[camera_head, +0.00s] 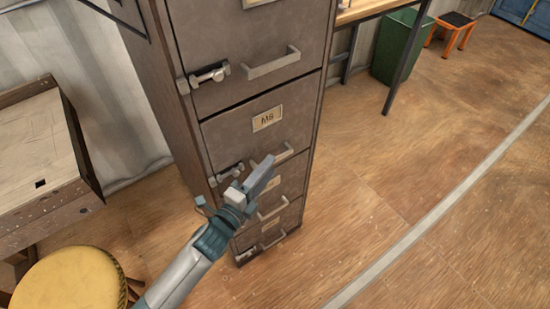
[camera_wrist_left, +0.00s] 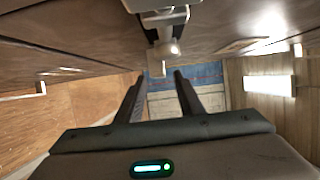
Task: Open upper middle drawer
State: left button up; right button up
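A tall grey-brown filing cabinet (camera_head: 180,120) stands in the middle of the head view, with several drawers that look shut. Its top is cut off by the frame. A drawer (camera_head: 235,135) with a small label sits below the highest visible one. Its bar handle (camera_head: 285,153) is partly behind my left gripper (camera_head: 264,172), and a metal latch (camera_head: 228,173) is at its left edge. The highest visible drawer has its own handle (camera_head: 272,63). In the left wrist view my left gripper (camera_wrist_left: 158,82) has its fingers apart with nothing between them. A metal fitting (camera_wrist_left: 162,25) is above the fingers. My right gripper is not in view.
A wooden box-like bench (camera_head: 35,150) and a yellow round stool (camera_head: 70,280) are left of the cabinet. A green bin (camera_head: 400,45) and an orange-legged stool (camera_head: 455,25) are at back right. The floor (camera_head: 400,190) right of the cabinet is clear.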

pick_arm(q)
jog(key=shift+x, duration=2.2)
grip_shut()
